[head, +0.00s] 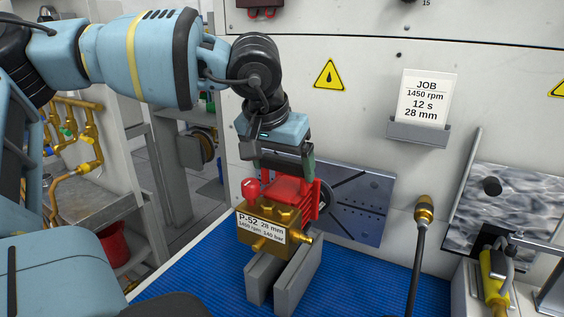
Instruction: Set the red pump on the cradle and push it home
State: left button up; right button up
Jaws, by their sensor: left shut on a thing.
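The red pump (294,195) has a red body with a brass front block. Its white label reads P-52, 28 mm, 1450 rpm, 140 bar. My left gripper (283,170) comes down from above and is shut on the pump's red upper part. The pump is upright over the grey cradle (260,283), which has two parallel blocks with a gap between them. The brass block's underside is at or just above the cradle tops; I cannot tell if they touch. Behind the pump is a blue-grey mounting plate (360,205) with a dark round part, partly hidden. My right gripper is not in view.
The cradle stands on a blue ribbed mat (200,291). A black hose with a brass end (424,212) stands right of it. A job card (426,98) reads 1450 rpm, 12 s, 28 mm. A yellow tool (494,280) is at the far right.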

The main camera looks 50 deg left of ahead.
aim_at(281, 192)
pick_arm(q)
jog(key=shift+r, duration=0.35)
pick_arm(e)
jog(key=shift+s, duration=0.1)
pick_arm(q)
jog(key=shift+f, duration=0.15)
jog(key=shift+f+b, duration=0.3)
jog(key=shift+f, duration=0.45)
jog(key=shift+f+b, duration=0.35)
jog(key=shift+f, duration=1.4)
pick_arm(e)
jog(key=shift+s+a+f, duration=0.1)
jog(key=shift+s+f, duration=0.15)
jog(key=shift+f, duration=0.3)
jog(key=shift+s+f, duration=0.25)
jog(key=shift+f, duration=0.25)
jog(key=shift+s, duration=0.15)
pick_arm(q)
jog(key=shift+b, duration=0.5)
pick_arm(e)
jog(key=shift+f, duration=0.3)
